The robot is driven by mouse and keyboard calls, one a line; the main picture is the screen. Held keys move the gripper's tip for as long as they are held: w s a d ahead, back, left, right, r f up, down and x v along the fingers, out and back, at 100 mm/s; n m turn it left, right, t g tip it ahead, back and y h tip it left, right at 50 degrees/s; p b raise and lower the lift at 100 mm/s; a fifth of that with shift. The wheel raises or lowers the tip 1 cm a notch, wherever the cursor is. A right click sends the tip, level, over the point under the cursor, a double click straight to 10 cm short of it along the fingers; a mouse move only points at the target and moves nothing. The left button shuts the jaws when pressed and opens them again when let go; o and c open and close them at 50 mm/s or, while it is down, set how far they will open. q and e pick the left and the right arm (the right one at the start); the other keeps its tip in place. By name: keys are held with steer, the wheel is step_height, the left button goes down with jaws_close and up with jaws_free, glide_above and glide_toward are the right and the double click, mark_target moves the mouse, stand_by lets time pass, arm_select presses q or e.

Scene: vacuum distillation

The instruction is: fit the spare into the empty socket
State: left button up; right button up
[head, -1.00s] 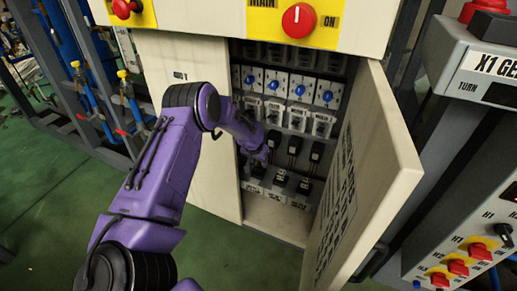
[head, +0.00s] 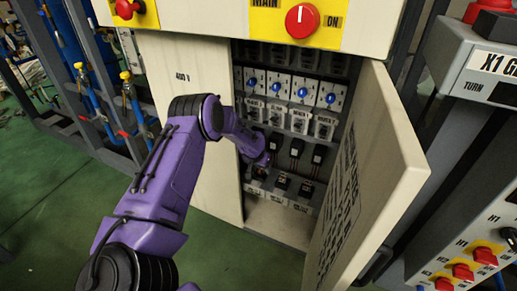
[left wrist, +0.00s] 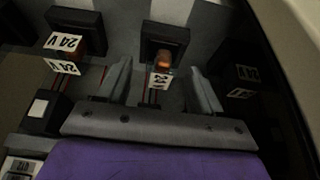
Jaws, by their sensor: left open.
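My left gripper (head: 265,160) reaches into the open cabinet at the lower rows of modules; its fingers are hard to make out in the head view. In the left wrist view the left gripper (left wrist: 160,85) is open. A black module (left wrist: 165,35) with an orange part and a 24 V label (left wrist: 160,79) sits ahead, between the finger lines, with no visible grip on it. Another black 24 V module (left wrist: 75,25) is to its left. Black modules (head: 283,182) also stand on the bottom shelf in the head view. I cannot tell which is the spare or which socket is empty. My right gripper is not in view.
The cabinet door (head: 375,175) stands open on the right. The left panel (head: 185,85) borders the opening. A grey control box (head: 480,60) stands at the right. Green floor is clear in front.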

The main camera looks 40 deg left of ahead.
arm_select(q)
steer(key=p+v, duration=0.2)
steer(key=v, duration=0.9)
steer(key=s+d+f+n, duration=0.1)
steer(key=s+d+f, duration=1.2)
steer(key=d+f, duration=0.2)
steer(key=s+d+n+y, duration=0.1)
steer(key=s+d, duration=0.1)
steer(key=s, duration=0.8)
steer(key=s+d+f+n+g+y, duration=0.1)
steer(key=s+d, duration=0.1)
steer(key=s, duration=0.9)
